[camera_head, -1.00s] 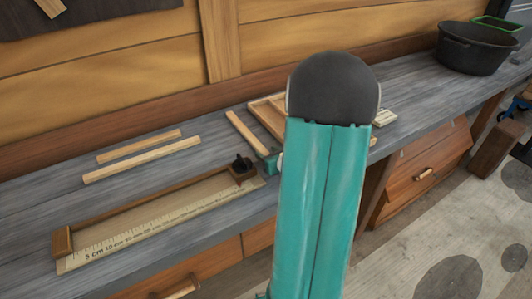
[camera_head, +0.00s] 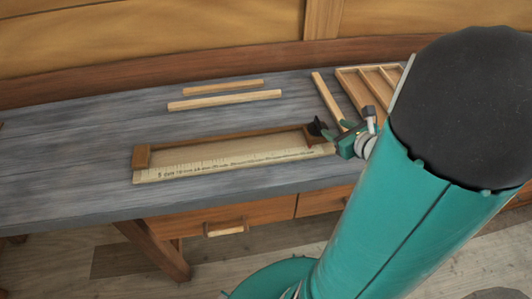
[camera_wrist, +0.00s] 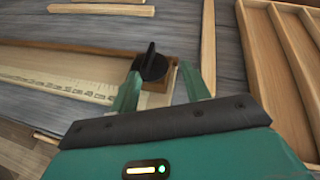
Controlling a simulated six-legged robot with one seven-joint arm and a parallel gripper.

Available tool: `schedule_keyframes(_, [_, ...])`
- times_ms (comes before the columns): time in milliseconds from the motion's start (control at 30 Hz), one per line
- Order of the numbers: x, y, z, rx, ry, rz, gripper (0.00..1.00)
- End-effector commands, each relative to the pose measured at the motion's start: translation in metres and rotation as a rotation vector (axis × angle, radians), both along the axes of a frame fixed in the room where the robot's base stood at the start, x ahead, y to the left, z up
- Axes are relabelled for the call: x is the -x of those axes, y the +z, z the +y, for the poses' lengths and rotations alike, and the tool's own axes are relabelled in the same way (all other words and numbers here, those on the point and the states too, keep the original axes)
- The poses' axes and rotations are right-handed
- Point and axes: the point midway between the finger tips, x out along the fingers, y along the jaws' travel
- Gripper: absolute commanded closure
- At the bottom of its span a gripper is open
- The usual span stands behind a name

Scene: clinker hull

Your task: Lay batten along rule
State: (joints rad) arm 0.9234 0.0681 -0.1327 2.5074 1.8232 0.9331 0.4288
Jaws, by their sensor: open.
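The rule (camera_head: 235,161) is a pale marked strip along the front of a low brown wooden frame (camera_head: 230,145) on the grey bench. A black knob (camera_wrist: 153,66) stands on a block at the frame's right end. Two loose pale battens, one longer (camera_head: 225,100) and one shorter (camera_head: 210,88), lie behind the frame, roughly parallel to it. A third pale batten (camera_head: 325,95) lies at an angle beside the tray; it also shows in the wrist view (camera_wrist: 208,45). My gripper (camera_wrist: 163,82) is open and empty, its fingers on either side of the knob block; contact is unclear.
A wooden tray with compartments (camera_head: 365,90) sits at the right of the bench, partly hidden by my arm. Bare bench (camera_head: 60,150) lies left of the frame. The wall (camera_head: 150,40) rises behind. Drawers (camera_head: 235,215) are under the front edge.

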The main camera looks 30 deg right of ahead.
Motion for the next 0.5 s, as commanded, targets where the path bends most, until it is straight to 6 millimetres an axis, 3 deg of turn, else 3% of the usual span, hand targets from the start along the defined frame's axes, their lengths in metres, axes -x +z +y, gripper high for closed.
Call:
schedule_keyframes(33, [-0.013, 0.013, 0.031, 0.078, 0.135, 0.010, 0.53])
schedule_keyframes(133, [-0.026, 0.030, 0.095, 0.262, 0.429, 0.043, 0.53])
schedule_keyframes(300, [-0.015, 0.050, 0.195, 0.644, 0.944, 0.080, 0.53])
schedule_keyframes(400, [0.004, 0.057, 0.237, 0.896, 1.223, 0.089, 0.53])
schedule_keyframes(500, [0.025, 0.064, 0.264, 1.169, 1.476, 0.093, 0.53])
